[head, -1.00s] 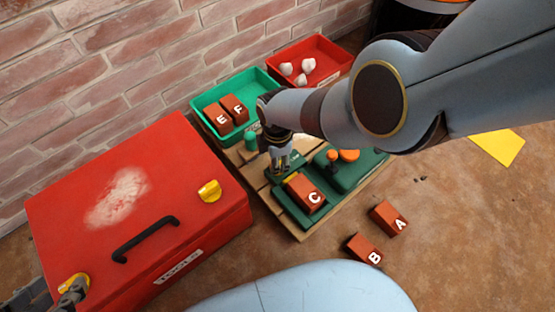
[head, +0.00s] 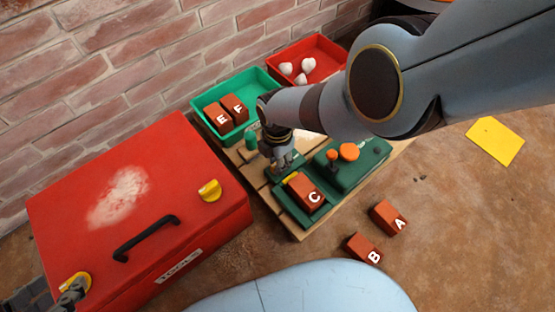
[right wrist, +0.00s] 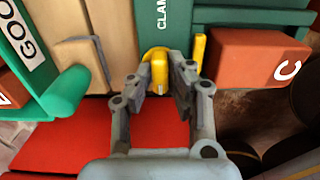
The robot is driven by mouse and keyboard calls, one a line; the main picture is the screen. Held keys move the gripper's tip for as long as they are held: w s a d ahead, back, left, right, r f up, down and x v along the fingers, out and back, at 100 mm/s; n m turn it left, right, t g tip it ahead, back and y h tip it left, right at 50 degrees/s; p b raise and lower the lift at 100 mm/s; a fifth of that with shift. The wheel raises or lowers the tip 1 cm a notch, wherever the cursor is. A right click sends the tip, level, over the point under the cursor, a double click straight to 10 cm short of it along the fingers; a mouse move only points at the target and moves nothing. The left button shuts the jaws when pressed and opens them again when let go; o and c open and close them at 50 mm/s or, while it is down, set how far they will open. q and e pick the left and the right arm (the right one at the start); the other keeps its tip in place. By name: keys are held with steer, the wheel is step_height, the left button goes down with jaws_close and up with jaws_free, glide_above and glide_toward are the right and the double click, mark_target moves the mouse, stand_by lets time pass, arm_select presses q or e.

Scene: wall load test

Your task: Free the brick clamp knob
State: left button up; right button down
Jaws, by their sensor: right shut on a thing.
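The clamp is a green fixture (head: 291,215) on a wooden pallet, with brick C (head: 305,192) lying in it. Its yellow knob (right wrist: 158,72) shows in the right wrist view, under the "CLAM" lettering. My right gripper (right wrist: 157,82) has a finger on each side of this knob and is shut on it. In the head view my right gripper (head: 283,160) is beside the fixture's far-left end, where it partly hides the knob. My left gripper (head: 72,292) is at the lower left, by a yellow latch (head: 78,279) on the red toolbox; its fingers are too small to read.
The red toolbox (head: 165,240) stands left of the pallet (head: 300,235). A green bin (head: 257,76) with bricks E and F and a red bin (head: 333,50) stand by the wall. Bricks A (head: 386,217) and B (head: 360,247) lie on open floor near a yellow sheet (head: 495,141).

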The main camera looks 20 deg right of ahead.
steer(key=c, duration=1.3)
jaws_free()
steer(key=shift+r, duration=0.15)
steer(key=shift+r, duration=3.6)
